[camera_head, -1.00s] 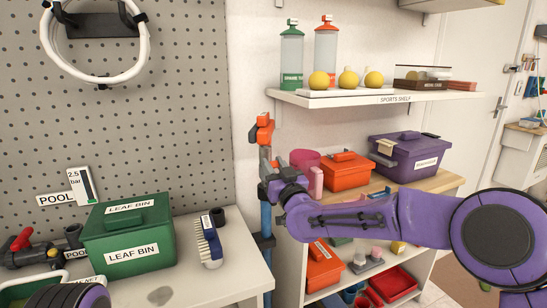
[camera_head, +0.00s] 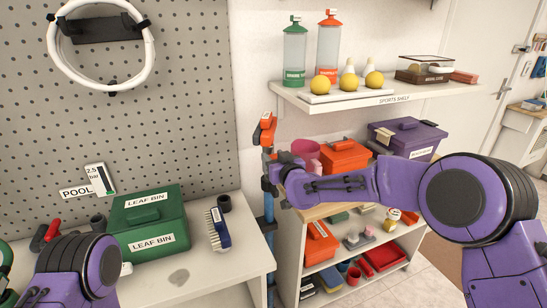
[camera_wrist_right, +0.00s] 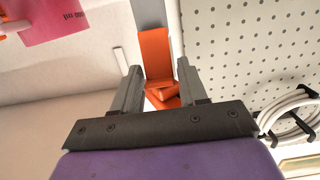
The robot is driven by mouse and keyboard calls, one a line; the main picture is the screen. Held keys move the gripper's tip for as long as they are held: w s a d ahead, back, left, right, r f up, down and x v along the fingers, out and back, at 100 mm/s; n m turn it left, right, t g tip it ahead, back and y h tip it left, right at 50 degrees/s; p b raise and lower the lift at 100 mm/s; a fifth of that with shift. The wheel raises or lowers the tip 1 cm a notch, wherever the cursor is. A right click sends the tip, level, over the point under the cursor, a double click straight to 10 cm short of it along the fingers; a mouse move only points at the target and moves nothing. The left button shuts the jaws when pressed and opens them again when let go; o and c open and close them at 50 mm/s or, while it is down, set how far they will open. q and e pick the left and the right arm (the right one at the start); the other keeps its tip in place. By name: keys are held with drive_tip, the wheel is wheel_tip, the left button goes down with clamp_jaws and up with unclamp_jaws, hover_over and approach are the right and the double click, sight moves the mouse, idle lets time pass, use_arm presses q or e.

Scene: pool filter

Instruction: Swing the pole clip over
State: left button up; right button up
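The orange pole clip (camera_head: 264,131) sits at the top of the blue upright pole (camera_head: 269,207), beside the pegboard's right edge. My right gripper (camera_head: 267,168) is just below the clip's orange part, close to the pole. In the right wrist view the orange clip (camera_wrist_right: 155,52) shows beyond and between the two grey fingers of my right gripper (camera_wrist_right: 160,82). The fingers stand apart, with a gap on the left side of the orange part. I cannot tell whether either finger touches it. Of my left arm only a purple link shows at the lower left; its fingers do not show.
A shelf (camera_head: 384,97) with bottles and yellow balls hangs at the upper right. An orange box (camera_head: 344,157) and a purple box (camera_head: 408,140) stand right of the pole. A green leaf bin (camera_head: 150,225) and a brush (camera_head: 219,230) are on the left bench.

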drive_tip(key=shift+o, duration=0.6)
drive_tip(key=shift+s, duration=0.1)
drive_tip(key=b+v, duration=0.2)
drive_tip(key=v, duration=0.8)
drive_tip(key=shift+s, duration=0.15)
